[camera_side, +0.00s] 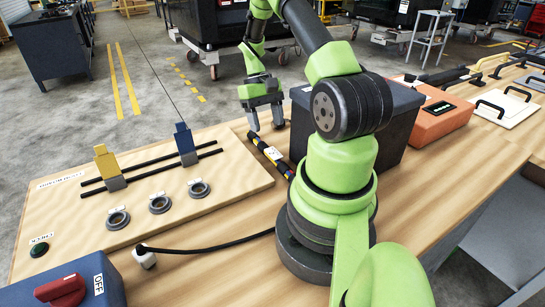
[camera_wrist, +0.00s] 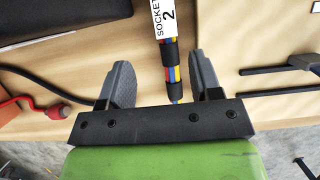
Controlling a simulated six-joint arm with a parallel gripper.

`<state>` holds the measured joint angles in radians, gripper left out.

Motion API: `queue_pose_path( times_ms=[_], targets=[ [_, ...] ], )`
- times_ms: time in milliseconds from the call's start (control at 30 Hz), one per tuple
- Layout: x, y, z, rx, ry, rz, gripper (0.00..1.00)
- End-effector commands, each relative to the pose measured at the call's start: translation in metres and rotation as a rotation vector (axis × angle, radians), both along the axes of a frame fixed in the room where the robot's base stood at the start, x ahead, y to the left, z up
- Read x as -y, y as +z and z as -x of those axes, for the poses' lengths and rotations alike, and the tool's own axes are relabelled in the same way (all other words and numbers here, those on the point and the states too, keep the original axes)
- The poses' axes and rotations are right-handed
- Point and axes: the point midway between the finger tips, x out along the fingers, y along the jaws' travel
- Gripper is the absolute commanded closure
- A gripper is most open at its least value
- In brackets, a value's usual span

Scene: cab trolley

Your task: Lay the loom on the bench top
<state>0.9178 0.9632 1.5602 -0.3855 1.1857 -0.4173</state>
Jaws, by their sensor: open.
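The loom (camera_side: 259,143) is a dark bundle with bands of coloured wire and a white label. It lies on the bench top (camera_side: 222,240), between the pale board and a dark box, and its near end is partly hidden by my arm. In the wrist view the loom (camera_wrist: 172,72) shows its "SOCKET 2" label and red, blue and yellow wires. My gripper (camera_side: 266,124) is open at the loom's far end. In the wrist view the fingers of my gripper (camera_wrist: 163,78) stand apart on either side of the loom, with a gap on both sides.
The pale board (camera_side: 225,180) left of the loom carries round sockets (camera_side: 159,203), a yellow lever (camera_side: 107,162) and a blue lever (camera_side: 185,140). The dark box (camera_side: 395,125) stands right of the loom, an orange case (camera_side: 440,122) beyond it. A black cable (camera_side: 210,247) crosses the near bench.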

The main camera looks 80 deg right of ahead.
Motion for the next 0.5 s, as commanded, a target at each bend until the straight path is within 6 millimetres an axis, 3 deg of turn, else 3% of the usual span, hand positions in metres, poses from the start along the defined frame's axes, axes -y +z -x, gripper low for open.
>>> queue_pose_path(
  times_ms=[500],
  targets=[
    [-0.026,-0.056,0.014,-0.002,-0.001,-0.001,0.42]
  ],
)
